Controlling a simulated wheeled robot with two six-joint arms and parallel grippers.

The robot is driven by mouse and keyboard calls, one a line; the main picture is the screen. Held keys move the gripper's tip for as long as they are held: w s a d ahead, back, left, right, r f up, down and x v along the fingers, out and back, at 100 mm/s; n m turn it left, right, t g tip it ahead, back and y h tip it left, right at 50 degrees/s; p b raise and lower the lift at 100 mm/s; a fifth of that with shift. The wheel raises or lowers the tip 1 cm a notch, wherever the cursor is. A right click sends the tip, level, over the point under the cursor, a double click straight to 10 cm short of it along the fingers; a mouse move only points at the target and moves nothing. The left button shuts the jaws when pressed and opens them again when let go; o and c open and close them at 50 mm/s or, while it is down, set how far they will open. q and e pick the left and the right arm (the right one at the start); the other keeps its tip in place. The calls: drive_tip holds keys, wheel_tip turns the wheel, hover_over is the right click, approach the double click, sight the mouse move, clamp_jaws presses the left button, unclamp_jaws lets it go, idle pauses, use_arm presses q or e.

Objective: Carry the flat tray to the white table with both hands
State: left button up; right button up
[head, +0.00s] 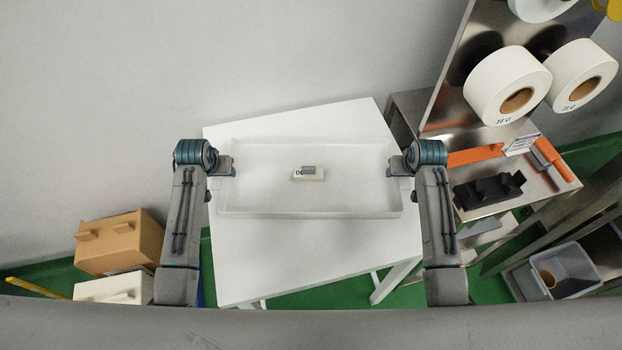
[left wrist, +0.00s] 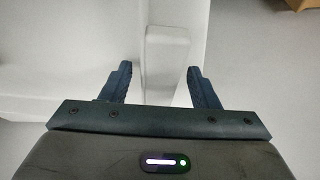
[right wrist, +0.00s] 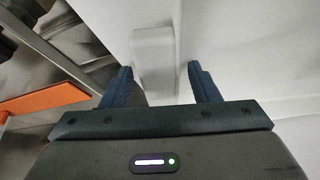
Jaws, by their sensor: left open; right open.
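The flat white tray (head: 310,214) is level over the white table (head: 300,262) and appears to rest on its top. A small pale box (head: 309,175) with dark print lies in the tray's middle. My left gripper (head: 232,166) is at the tray's left end and my right gripper (head: 390,168) at its right end. In the left wrist view, the open fingers stand either side of a white end handle (left wrist: 166,55), with gaps. The right wrist view shows the same at the other handle (right wrist: 154,55). Contact below the handles is hidden.
A metal stand with white tape rolls (head: 507,86) and orange-handled tools (head: 476,155) stands close on the right. A grey bin (head: 567,272) is lower right. Brown (head: 120,243) and white boxes (head: 112,288) are lower left. The table's front part is clear.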

drive_tip(key=shift+s+r, duration=0.15)
drive_tip(key=shift+r, duration=0.35)
use_arm(q)
drive_tip(key=v, duration=1.2)
use_arm(e)
drive_tip(key=v, duration=1.1)
drive_tip(key=shift+s, duration=0.1)
use_arm(q)
drive_tip(key=shift+f, duration=0.1)
use_arm(e)
drive_tip(key=shift+f, duration=0.1)
